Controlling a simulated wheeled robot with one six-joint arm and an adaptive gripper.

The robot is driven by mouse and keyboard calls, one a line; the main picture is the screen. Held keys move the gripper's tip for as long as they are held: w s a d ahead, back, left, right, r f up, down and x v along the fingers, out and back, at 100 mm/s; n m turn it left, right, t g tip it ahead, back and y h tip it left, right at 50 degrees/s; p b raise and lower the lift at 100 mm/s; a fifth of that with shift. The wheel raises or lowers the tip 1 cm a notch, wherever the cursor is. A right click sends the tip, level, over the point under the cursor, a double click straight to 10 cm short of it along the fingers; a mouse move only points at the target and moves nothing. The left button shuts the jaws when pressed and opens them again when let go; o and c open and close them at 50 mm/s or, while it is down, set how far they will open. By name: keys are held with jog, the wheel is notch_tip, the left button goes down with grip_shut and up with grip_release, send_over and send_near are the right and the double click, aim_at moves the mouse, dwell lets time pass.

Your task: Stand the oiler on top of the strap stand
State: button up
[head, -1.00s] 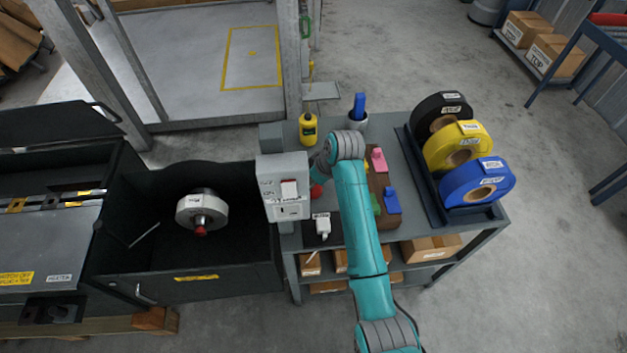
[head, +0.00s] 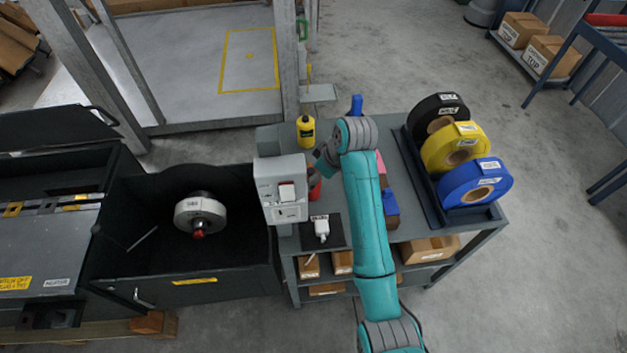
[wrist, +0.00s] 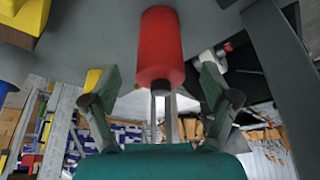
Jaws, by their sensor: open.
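A red cylindrical bottle with a dark cap, which I take for the oiler, shows in the wrist view (wrist: 161,48) and partly in the head view (head: 315,186). It stands on the grey bench top, partly hidden by the grey switch box and my arm. My gripper (wrist: 160,90) is open, its two green fingers to either side of the bottle's cap end in the picture; no contact is visible. In the head view my gripper (head: 325,166) is beside the bottle. The strap stand, as I take it, is the dark rack (head: 424,178) holding black, yellow and blue rolls.
A yellow bottle (head: 306,132) stands at the back of the bench. A white bottle (head: 321,229) is on a black mat in front. The switch box (head: 281,190) rises close at the left. A block with coloured pieces (head: 391,208) lies partly behind my arm.

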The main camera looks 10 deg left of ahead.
jog(key=shift+v, duration=2.75)
jog(key=shift+s, duration=0.15)
